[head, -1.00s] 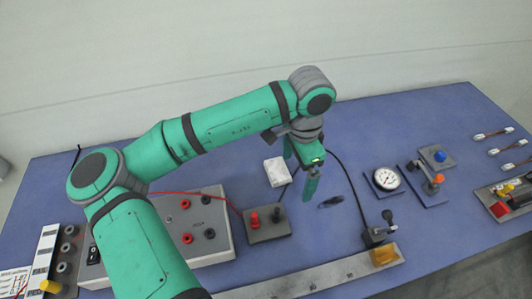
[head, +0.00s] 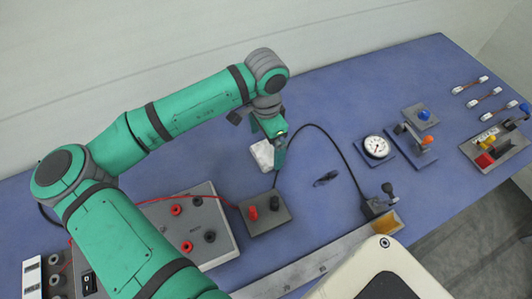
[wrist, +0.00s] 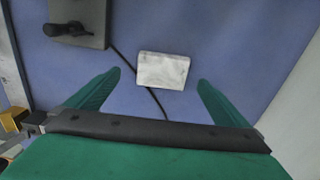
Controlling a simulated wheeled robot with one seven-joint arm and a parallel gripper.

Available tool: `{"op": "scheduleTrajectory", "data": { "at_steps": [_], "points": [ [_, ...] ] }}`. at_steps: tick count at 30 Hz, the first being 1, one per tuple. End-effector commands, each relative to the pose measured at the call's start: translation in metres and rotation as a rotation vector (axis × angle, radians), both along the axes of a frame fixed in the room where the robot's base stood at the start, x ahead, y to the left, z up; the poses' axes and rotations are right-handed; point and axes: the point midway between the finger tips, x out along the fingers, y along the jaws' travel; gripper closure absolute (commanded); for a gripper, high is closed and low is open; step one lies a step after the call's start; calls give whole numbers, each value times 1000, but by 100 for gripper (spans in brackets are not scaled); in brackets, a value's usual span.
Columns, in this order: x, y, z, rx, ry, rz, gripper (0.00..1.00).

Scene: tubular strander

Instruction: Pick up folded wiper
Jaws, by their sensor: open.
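The folded wiper (head: 262,153) is a small white, flat, block-like piece lying on the blue bench top, partly hidden by my gripper in the head view. In the wrist view the wiper (wrist: 163,70) lies flat, a little beyond the fingertips and roughly centred between them. My gripper (head: 279,160) points down over the wiper's near right side. In the wrist view my gripper (wrist: 160,82) has its two green fingers wide apart, with nothing between them. A gap to the wiper seems to remain, but its height is hard to tell.
A black cable (wrist: 137,75) runs close beside the wiper. A grey block with red and black terminals (head: 264,214) stands just in front of it. The bench behind the wiper is clear.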

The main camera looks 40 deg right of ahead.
Motion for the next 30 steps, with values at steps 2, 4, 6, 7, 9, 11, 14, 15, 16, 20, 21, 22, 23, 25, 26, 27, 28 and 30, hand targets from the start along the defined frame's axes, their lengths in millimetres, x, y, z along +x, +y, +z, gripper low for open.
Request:
{"op": "scheduleTrajectory", "data": {
  "at_steps": [2,4,6,7,9,11,14,15,16,20,21,22,23,25,26,27,28,30],
  "points": [
    [2,-1,-8,2,1,0,0],
    [4,-3,-18,3,-1,-1,0],
    [6,-5,-28,3,-1,0,0],
    [6,-5,-32,3,0,0,0],
    [6,-5,-40,2,0,1,0],
    [6,-5,-45,2,0,0,0],
    [6,-5,-49,0,0,0,0],
    [6,-5,-49,0,0,0,0],
    [6,-5,-49,0,0,0,0],
    [5,-6,-49,0,0,-2,0],
    [5,-6,-49,0,0,-2,10],
    [5,-6,-49,0,0,-2,17],
    [5,-6,-49,0,0,-2,24],
    [5,-6,-49,0,0,-1,41],
    [6,-6,-49,0,0,-1,44],
    [6,-5,-49,0,0,0,44],
    [6,-5,-49,0,0,0,44],
    [6,-5,-48,0,0,0,44]
  ]
}}
